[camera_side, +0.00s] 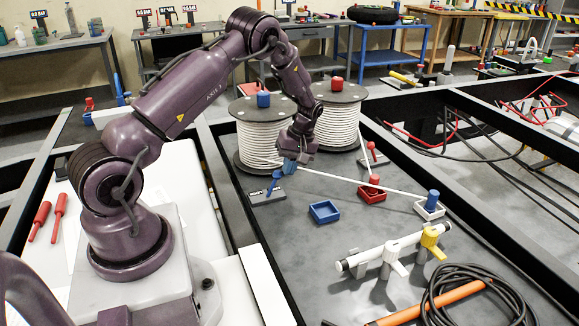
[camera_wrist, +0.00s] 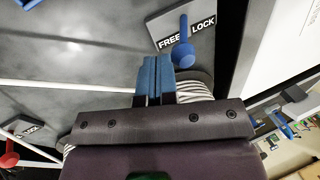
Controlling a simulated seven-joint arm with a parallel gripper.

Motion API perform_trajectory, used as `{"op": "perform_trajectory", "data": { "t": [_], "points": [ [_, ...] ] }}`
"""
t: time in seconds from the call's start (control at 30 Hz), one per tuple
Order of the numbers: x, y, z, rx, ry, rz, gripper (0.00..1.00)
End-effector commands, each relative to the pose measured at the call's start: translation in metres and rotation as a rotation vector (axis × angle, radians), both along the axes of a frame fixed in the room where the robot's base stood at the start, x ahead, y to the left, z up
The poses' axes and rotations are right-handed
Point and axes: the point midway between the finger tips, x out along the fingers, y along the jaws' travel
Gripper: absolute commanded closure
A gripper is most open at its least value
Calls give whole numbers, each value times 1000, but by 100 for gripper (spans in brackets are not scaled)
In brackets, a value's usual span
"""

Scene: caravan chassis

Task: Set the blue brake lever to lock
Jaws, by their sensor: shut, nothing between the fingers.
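The blue brake lever (camera_side: 274,182) stands on a dark base plate (camera_side: 267,194) in front of the left cable drum. In the wrist view the lever (camera_wrist: 184,40) has a round knob, and its plate (camera_wrist: 163,35) reads FREE on the left and LOCK on the right. The lever crosses the plate between the two words; its exact tilt is hard to tell. My gripper (camera_side: 289,167) is just right of the lever's knob in the side view. Its blue fingers (camera_wrist: 155,76) are shut and empty, below and left of the knob in the wrist view. I see no clear contact.
Two drums of white rope (camera_side: 270,136) (camera_side: 344,121) stand behind. A red lever (camera_side: 372,150) is right. A white pipe (camera_side: 378,251) and black cable coil (camera_side: 470,295) are nearer.

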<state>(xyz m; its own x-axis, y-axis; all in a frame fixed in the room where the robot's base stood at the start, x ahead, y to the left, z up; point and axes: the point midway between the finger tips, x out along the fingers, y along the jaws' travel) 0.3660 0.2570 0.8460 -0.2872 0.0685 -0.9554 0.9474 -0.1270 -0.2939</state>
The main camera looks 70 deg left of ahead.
Motion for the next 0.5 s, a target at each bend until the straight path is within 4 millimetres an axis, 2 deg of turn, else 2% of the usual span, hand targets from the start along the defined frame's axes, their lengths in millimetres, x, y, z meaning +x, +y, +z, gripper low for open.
{"op": "perform_trajectory", "data": {
  "t": [0.5],
  "points": [
    [-6,0,4,-1,-70,0,100]
  ]
}}
